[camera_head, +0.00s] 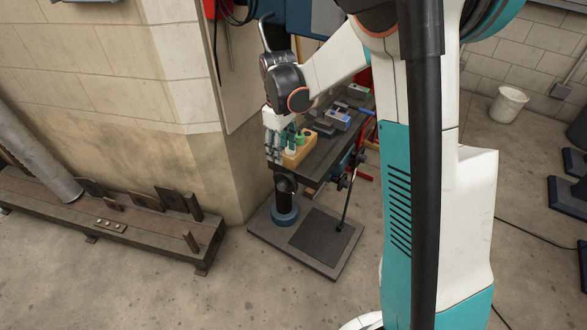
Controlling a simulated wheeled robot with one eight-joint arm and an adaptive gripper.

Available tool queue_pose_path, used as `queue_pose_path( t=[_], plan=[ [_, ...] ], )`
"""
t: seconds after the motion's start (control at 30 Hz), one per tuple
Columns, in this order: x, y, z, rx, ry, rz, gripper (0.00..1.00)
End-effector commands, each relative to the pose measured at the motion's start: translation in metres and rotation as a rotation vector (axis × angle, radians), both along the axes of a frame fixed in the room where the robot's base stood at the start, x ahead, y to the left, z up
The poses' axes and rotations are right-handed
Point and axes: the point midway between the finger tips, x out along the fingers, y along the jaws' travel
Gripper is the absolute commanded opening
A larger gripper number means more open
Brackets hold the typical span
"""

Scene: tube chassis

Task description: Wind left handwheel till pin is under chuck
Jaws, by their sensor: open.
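My gripper (277,140) is at the left end of a dark machine table (318,165), fingers pointing down, beside a yellow block (299,152). It is small in view; its jaws look open, and I cannot tell whether they touch anything. The left handwheel is not clearly visible and may be hidden by my gripper. Black crank parts with knobs (345,183) show at the table's near right side. I cannot make out the pin. The chuck is not visible; my arm covers the area above the table.
Blue and grey vice-like parts (338,120) lie on the table. The machine's base plate (308,242) stands on the floor. A stone wall corner (185,70) is close on the left. A low steel rail (110,215) with a pipe (38,155) lies at the left.

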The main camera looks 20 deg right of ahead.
Motion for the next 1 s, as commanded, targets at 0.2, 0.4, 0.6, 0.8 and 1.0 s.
queue_pose_path(
  t=[0.2,0.4,0.6,0.8,1.0],
  plan=[
    [-0.002,0.002,-0.019,0.002,-0.005,0.003,0.48],
    [-0.001,0.002,-0.057,0.003,-0.004,0.003,0.48],
    [-0.001,0.002,-0.096,0.002,-0.003,0.002,0.48],
    [-0.002,0.002,-0.125,0.002,-0.003,0.002,0.48],
    [-0.001,0.002,-0.137,0.002,-0.003,0.002,0.48]
  ],
)
